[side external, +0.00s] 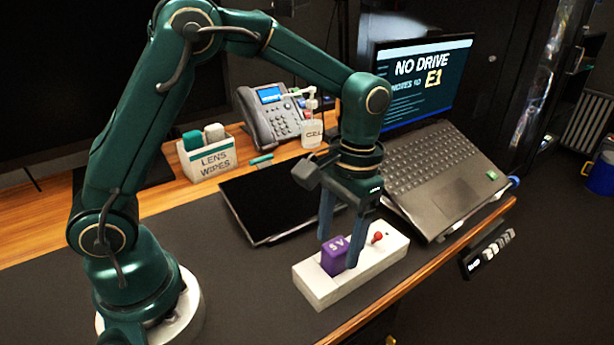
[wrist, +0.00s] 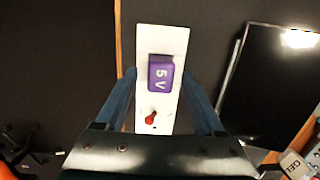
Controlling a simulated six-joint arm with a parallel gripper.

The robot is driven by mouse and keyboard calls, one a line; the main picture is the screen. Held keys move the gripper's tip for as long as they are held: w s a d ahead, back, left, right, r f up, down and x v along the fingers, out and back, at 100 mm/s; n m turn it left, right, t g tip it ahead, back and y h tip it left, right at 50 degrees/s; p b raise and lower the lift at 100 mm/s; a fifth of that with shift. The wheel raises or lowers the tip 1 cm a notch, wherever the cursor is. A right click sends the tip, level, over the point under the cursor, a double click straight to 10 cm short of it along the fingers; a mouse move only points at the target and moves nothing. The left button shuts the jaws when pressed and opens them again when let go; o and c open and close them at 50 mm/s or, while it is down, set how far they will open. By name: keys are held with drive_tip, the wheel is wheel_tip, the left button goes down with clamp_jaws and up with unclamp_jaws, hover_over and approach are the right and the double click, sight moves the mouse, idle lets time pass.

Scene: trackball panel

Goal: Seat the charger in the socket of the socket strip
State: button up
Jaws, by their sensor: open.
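The purple charger (side external: 335,260), marked 5V, stands upright on the near part of the white socket strip (side external: 322,293). I cannot tell how deep its prongs sit, as the socket under it is hidden. My gripper (side external: 339,253) points down with its blue fingers apart, one on either side of the charger. In the wrist view the charger (wrist: 161,73) lies between the open fingers (wrist: 159,75), with a visible gap on both sides. The strip (wrist: 163,38) runs lengthwise there between the fingers.
A red switch (side external: 377,237) sticks up from the strip beside the charger. A dark tablet (side external: 262,207) lies behind the strip, and an open laptop (side external: 440,165) stands to the right. The dark mat left of the strip is clear. The wooden desk edge (side external: 430,268) is close in front.

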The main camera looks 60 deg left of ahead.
sight(344, 242)
wheel_tip(344, 242, up, 10)
drive_tip(key=w, duration=0.1)
drive_tip(key=s+a+t, duration=0.2)
drive_tip(key=s+t, duration=0.1)
drive_tip(key=s, duration=0.3)
drive_tip(key=s+a+f+t, duration=0.1)
drive_tip(key=s+a+t, duration=0.2)
drive_tip(key=s, duration=0.3)
drive_tip(key=shift+s+f+t, duration=0.15)
drive_tip(key=shift+s+t, duration=0.05)
drive_tip(key=shift+t, duration=0.3)
drive_tip(key=shift+c, duration=0.3)
idle(0.7)
